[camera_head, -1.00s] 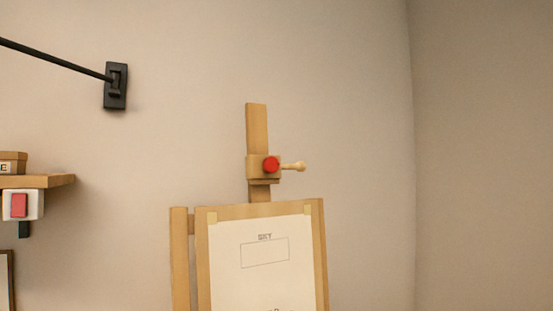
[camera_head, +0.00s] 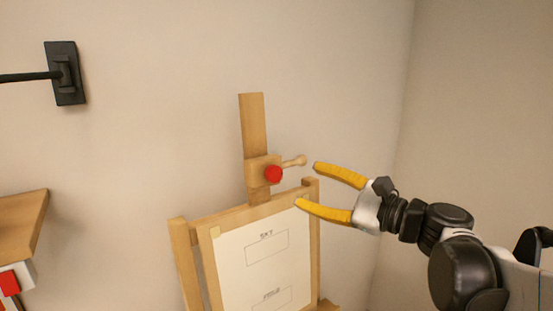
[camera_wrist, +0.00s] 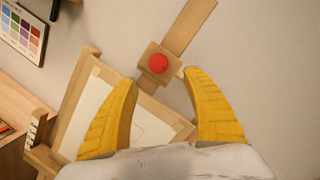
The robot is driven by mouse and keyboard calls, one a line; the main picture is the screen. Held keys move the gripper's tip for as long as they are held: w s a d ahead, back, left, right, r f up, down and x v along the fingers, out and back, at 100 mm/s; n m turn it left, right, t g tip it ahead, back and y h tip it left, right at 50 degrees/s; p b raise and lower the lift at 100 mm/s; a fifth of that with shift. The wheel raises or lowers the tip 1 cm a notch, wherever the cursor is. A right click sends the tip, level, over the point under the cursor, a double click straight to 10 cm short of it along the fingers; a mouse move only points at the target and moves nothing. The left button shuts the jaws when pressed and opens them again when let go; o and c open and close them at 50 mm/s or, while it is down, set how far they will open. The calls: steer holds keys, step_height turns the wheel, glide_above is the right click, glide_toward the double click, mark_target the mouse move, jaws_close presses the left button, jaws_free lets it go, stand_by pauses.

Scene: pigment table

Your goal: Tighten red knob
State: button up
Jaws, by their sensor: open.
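The red knob (camera_head: 273,174) sits on the front of a wooden clamp block (camera_head: 256,170) on the easel's upright post (camera_head: 253,122). A pale wooden handle (camera_head: 295,161) sticks out from the block's right side. My gripper (camera_head: 306,185) is open and empty, to the right of the knob, its yellow fingers pointing left toward it. In the wrist view the red knob (camera_wrist: 158,63) shows beyond the fingertips, between the two fingers and apart from both. The right finger's tip overlaps the block's edge in that view; I cannot tell if they touch.
The easel (camera_head: 183,260) holds a taped sheet (camera_head: 254,252) marked with boxes. A shelf (camera_head: 22,225) with a red switch (camera_head: 9,283) is at left. A black wall bracket (camera_head: 65,73) is at upper left. A colour chart (camera_wrist: 22,30) shows in the wrist view.

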mark_target(278, 175)
steer(key=p+x, duration=0.1)
steer(key=x, duration=0.9)
steer(key=shift+w+a+f, duration=0.1)
steer(key=shift+a, duration=0.05)
steer(key=c, duration=1.2)
